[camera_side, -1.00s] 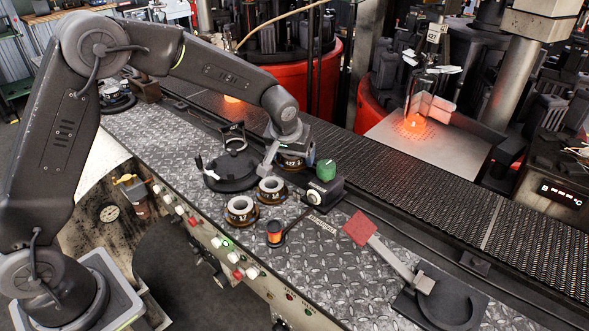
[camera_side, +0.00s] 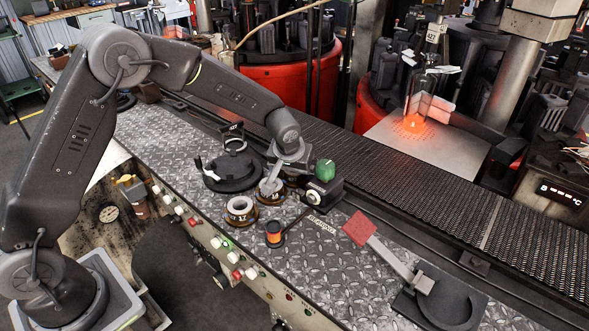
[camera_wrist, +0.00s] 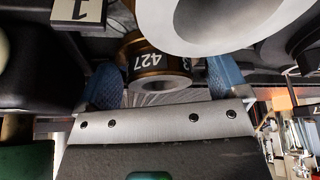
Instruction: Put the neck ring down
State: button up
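A brown neck ring marked 427 (camera_wrist: 150,62) sits between the two blue-padded fingers of my gripper (camera_wrist: 163,72) in the wrist view. In the side view my gripper (camera_side: 291,172) is low at the far end of a row of rings, and the held ring is mostly hidden. I cannot tell whether it touches the plate. A ring marked 18 (camera_side: 272,201) and a ring marked 17 (camera_side: 241,208) stand in the row. A large grey ring (camera_wrist: 235,35) is close to the wrist camera.
A black round mould (camera_side: 230,173) lies left of the rings. The conveyor (camera_side: 430,190) runs behind.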

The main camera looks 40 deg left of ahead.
jog(key=shift+o, duration=0.5)
jog(key=shift+r, duration=0.15)
jog(key=shift+r, duration=0.35)
jog(key=s+r, duration=0.5)
jog(key=r, duration=0.3)
jog(key=s+r, duration=0.6)
jog(key=r, duration=0.2)
jog(key=s+a+r+m+t+h, duration=0.1)
jog(key=s+m, duration=0.3)
jog(key=s, duration=1.7)
jog(key=shift+a+r+h, duration=0.15)
jog(key=shift+r+h, duration=0.25)
jog(key=shift+r, duration=0.25)
